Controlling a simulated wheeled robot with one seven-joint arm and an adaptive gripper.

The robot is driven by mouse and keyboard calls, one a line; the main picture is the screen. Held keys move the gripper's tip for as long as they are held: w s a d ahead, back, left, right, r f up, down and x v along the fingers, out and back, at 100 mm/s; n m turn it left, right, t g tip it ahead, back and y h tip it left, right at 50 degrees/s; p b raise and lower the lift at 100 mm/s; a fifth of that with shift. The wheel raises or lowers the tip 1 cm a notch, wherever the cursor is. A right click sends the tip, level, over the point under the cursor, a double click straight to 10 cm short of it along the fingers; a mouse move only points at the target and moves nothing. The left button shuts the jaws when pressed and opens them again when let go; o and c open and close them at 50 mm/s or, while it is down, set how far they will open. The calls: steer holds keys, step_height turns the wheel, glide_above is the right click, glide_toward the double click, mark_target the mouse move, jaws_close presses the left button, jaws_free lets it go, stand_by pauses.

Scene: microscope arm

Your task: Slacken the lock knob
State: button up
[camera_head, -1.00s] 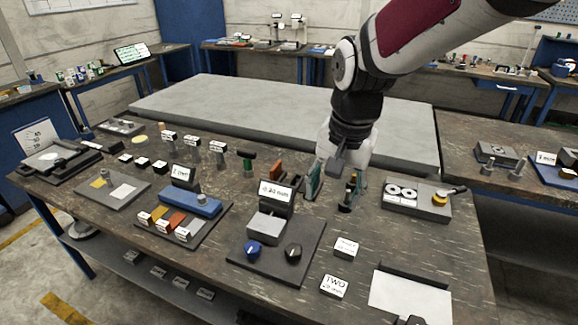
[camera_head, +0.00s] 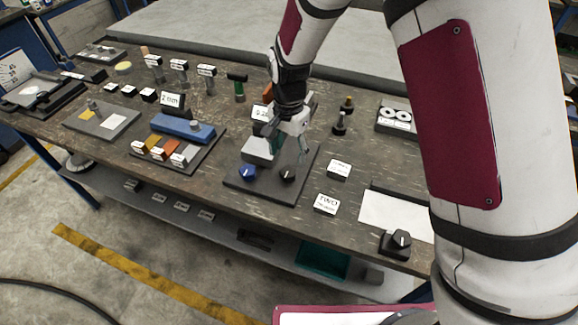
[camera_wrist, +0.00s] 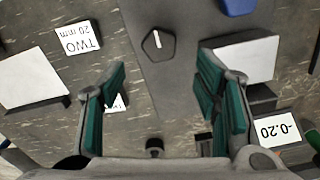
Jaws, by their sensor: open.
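A black knob (camera_head: 288,174) with a white pointer line sits on a dark base plate (camera_head: 272,193). In the wrist view the black knob (camera_wrist: 157,44) lies ahead of my fingertips, roughly between their lines. A blue knob (camera_head: 248,172) stands left of it and shows at the top edge of the wrist view (camera_wrist: 238,6). Neither knob has a readable lock label. My gripper (camera_head: 290,145) is open and empty above the plate, just behind the black knob, apart from it. Its green-padded fingers (camera_wrist: 162,78) show in the wrist view. A grey block (camera_head: 262,149) is partly hidden by my gripper.
A white card reading TWO 20 mm (camera_head: 326,204) and another card (camera_head: 339,169) lie right of the plate. Another black knob (camera_head: 397,243) stands near the front edge. Dark upright pieces (camera_head: 340,123) stand behind. Bare tabletop lies between the cards and plate.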

mark_target(289, 170)
step_height(289, 170, down, 7)
stand_by(0.3)
steer(key=shift+c, duration=0.6)
steer(key=c, duration=1)
